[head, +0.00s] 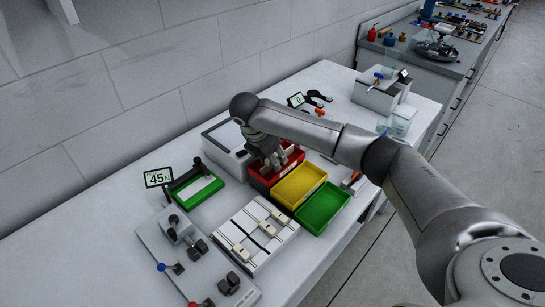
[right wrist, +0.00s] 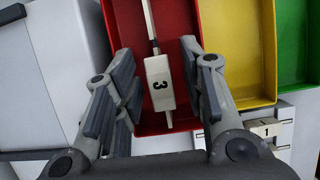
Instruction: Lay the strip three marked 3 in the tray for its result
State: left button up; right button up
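The strip marked 3 (right wrist: 159,88) is a pale block on a thin rod. In the right wrist view it appears to lie in the red tray (right wrist: 188,22), with its far end out of frame. My right gripper (right wrist: 158,82) is open, its fingers on both sides of the strip with red tray floor showing between. In the head view my right gripper (head: 270,155) is over the red tray (head: 258,181) and hides most of its inside. A yellow tray (head: 299,185) and a green tray (head: 323,207) stand beside it. My left gripper is not in view.
A white rack (head: 262,262) with several pale strips stands in front of the trays; a label 1 (right wrist: 266,130) shows near it. The yellow and green trays look empty.

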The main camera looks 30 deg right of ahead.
jog(key=shift+r, duration=0.4)
jog(key=shift+r+p, duration=0.4)
jog(key=shift+p, duration=0.3)
jog(key=b+v, duration=0.2)
jog(key=v, duration=0.3)
jog(key=shift+a+r+b, duration=0.1)
jog(key=shift+a+b, duration=0.1)
jog(key=shift+b, duration=0.1)
jog(key=v, duration=0.6)
jog(key=shift+r, duration=0.15)
jog(key=shift+s, duration=0.15)
